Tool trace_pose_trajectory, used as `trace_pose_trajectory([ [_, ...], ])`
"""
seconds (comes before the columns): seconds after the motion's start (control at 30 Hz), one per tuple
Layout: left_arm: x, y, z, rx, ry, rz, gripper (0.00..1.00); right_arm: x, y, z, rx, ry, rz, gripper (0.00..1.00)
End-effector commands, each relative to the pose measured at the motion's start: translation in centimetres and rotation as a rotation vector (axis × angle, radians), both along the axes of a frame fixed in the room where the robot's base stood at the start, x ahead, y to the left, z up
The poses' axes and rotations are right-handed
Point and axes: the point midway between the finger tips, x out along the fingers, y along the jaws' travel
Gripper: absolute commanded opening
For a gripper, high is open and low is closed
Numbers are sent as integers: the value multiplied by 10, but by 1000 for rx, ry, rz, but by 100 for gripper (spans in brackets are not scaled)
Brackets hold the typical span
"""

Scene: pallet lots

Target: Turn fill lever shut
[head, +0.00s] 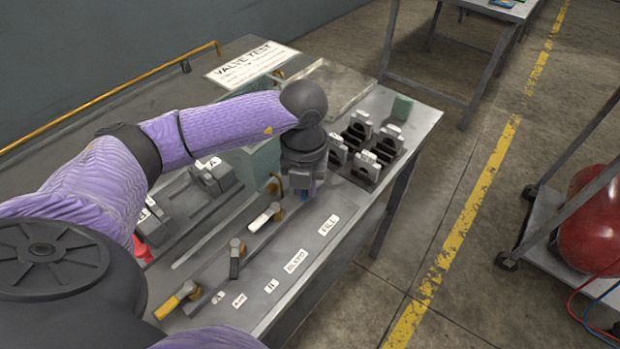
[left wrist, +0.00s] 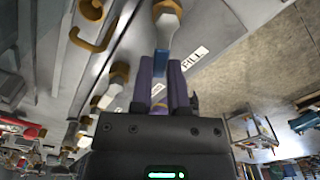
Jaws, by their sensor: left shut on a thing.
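The fill lever has a blue handle (head: 304,195), mostly hidden in the head view under my left gripper (head: 303,188). In the left wrist view the blue handle (left wrist: 161,62) shows between the fingertips of my left gripper (left wrist: 161,72), which is shut on it. The lever joins a brass valve fitting (left wrist: 167,8) at the top of that view. The FILL label (head: 328,225) lies flat on the bench to the right of the lever. My right gripper is not in view.
A white lever (head: 263,217), a black lever (head: 235,262) and a yellow lever (head: 176,302) stand along the bench (head: 262,308). A black rack (head: 370,158) with several grey clamp-like pieces is to the right. A VALVE TEST sign (head: 250,64) is behind.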

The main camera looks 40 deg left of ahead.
Motion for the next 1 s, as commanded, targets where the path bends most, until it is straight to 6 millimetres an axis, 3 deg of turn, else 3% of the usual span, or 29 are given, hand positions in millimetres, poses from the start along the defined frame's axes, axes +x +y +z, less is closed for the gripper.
trace_pose_trajectory([
  [0.5,-3,16,0,1,-1,-396,0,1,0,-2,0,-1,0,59],
  [1.0,-3,21,1,1,-3,-530,0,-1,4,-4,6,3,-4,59],
])
